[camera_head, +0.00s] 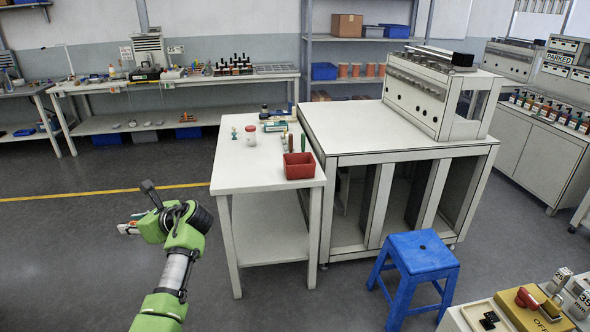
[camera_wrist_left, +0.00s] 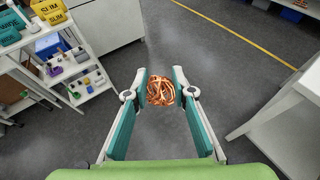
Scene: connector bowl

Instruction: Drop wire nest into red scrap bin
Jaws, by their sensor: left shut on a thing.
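The wire nest (camera_wrist_left: 160,91) is a tangled copper-orange ball between the fingertips of my left gripper (camera_wrist_left: 160,88) in the left wrist view, held above the grey floor. In the head view my left gripper (camera_head: 130,228) is out over the floor, left of the white table, and the nest cannot be made out there. The red scrap bin (camera_head: 299,166) stands on the near right corner of the white table (camera_head: 256,181), to the right of my left gripper and apart from it. My right gripper is not in view.
A blue stool (camera_head: 421,253) stands in front. The floor left of the table is clear, crossed by a yellow line (camera_head: 100,195).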

